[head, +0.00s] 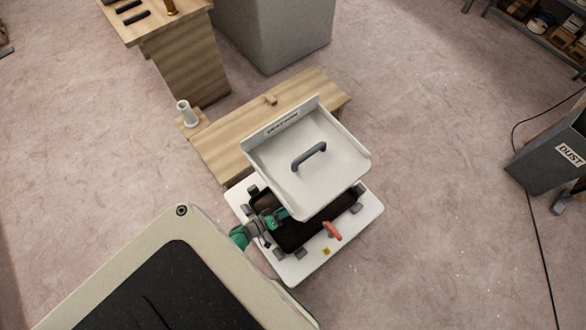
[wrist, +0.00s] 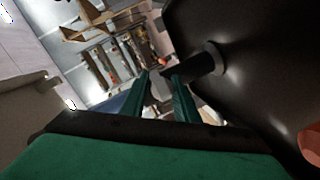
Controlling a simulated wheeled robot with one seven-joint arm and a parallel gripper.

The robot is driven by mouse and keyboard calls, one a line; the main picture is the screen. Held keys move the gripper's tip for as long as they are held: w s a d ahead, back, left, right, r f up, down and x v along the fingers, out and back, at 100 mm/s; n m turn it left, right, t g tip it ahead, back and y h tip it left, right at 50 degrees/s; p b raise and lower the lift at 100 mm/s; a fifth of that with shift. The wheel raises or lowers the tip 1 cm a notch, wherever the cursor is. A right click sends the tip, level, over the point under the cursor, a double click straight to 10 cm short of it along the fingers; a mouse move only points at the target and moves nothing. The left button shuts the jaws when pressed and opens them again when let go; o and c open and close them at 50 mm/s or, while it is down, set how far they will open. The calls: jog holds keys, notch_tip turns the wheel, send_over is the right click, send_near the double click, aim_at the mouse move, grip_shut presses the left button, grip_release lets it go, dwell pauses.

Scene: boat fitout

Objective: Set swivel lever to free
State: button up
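An orange lever (head: 333,231) sits on the front rim of a white base (head: 310,268), near a small yellow label (head: 326,251). Its free/locked setting cannot be read. My gripper (head: 272,219) is at the left part of the base's dark opening, left of the orange lever and apart from it. In the wrist view my gripper (wrist: 162,75) has its two green fingers apart. A dark rod (wrist: 205,62) on a dark panel reaches toward the fingertips; I cannot tell whether they touch. A reddish-orange part (wrist: 311,145) shows at the right edge.
A white tray-like panel (head: 335,165) with a grey handle (head: 309,156) stands tilted over the base. A wooden bench (head: 225,148) with a pale cylinder (head: 187,113) is behind it. A dark DUST bin (head: 550,150) is at right. Open floor lies to the right.

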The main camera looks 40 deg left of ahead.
jog(key=shift+o, duration=0.4)
jog(key=shift+s+a, duration=0.1)
jog(key=shift+a, duration=0.05)
jog(key=shift+v, duration=0.75)
jog(key=v, duration=0.9)
jog(key=shift+s, duration=0.1)
